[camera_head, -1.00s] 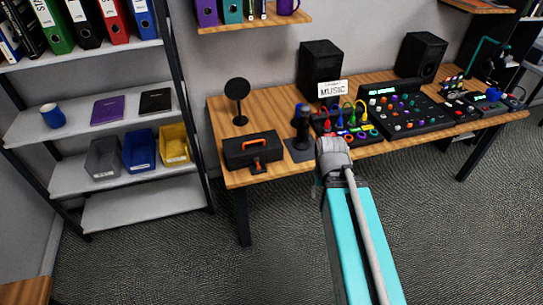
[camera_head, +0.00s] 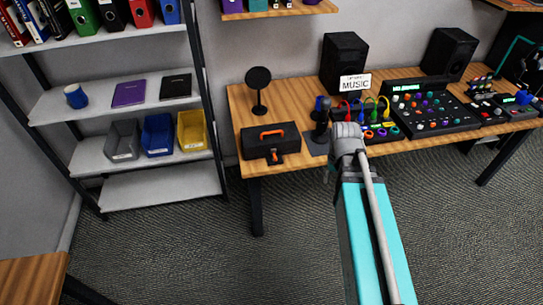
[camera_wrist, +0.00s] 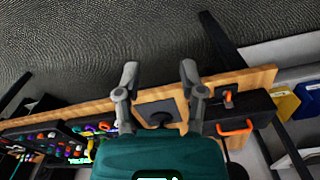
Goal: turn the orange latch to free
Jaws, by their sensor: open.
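A black case (camera_head: 255,147) lies on the desk's left front, with an orange handle (camera_head: 272,133) on top. The small orange latch (camera_head: 274,155) is on its front; its exact angle is too small to tell. In the wrist view the case (camera_wrist: 262,106) is at right, with the latch (camera_wrist: 228,98) near the desk edge and the handle (camera_wrist: 236,128) below it. My gripper (camera_wrist: 159,70) is open and empty, its fingers apart, to the left of the latch in that view and not touching it. In the head view my arm hides most of the gripper.
A microphone on a black base (camera_head: 318,143) stands right of the case, close to my arm. A round black disc on a stand (camera_head: 258,86) is behind the case. A mixer (camera_head: 430,108) and speakers are further right. Shelves with bins (camera_head: 157,136) stand left. The floor before the desk is clear.

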